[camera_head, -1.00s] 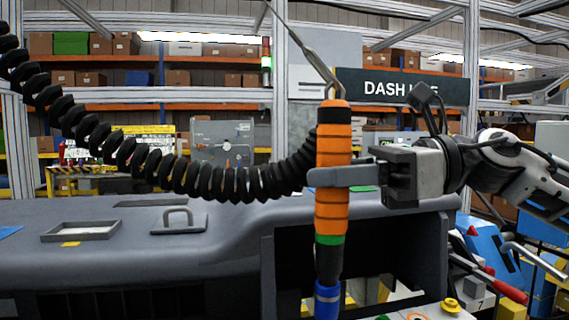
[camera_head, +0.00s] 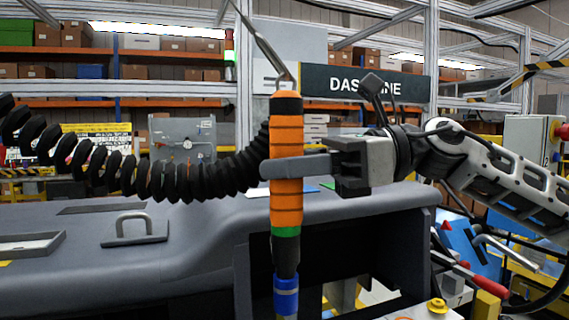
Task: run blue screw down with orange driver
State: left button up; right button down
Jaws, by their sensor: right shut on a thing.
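The orange driver (camera_head: 287,205) hangs upright from a hook and cable, with black bands, a green ring and a blue collar near its lower end. A black coiled hose (camera_head: 150,178) joins it from the left. My right gripper (camera_head: 290,165) comes in from the right and is shut on the orange driver around its upper body. The driver's tip is cut off by the bottom edge of the view. The blue screw is not visible. My left gripper is not in view.
The grey dashboard (camera_head: 190,240) spans the left and middle, with a handled plate (camera_head: 135,230) and a shallow tray (camera_head: 28,243) on it. A dark opening lies behind the driver. At lower right are a yellow button (camera_head: 437,306) and a red-handled clamp (camera_head: 462,270).

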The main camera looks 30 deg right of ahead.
aim_at(285, 215)
notch_tip(285, 215, down, 2)
jog(key=shift+f+b, duration=0.1)
jog(key=shift+b, duration=0.75)
jog(key=shift+f+b, duration=0.8)
jog(key=shift+b, duration=0.05)
jog(key=shift+f+b, duration=0.7)
jog(key=shift+f, duration=0.05)
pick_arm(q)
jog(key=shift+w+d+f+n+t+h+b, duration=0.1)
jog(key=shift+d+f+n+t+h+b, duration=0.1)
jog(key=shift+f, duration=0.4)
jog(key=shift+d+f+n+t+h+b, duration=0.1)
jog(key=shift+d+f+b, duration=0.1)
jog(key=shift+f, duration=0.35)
pick_arm(e)
jog(key=shift+f, duration=0.35)
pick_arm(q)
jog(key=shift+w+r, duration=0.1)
pick_arm(e)
jog(key=shift+w, duration=0.1)
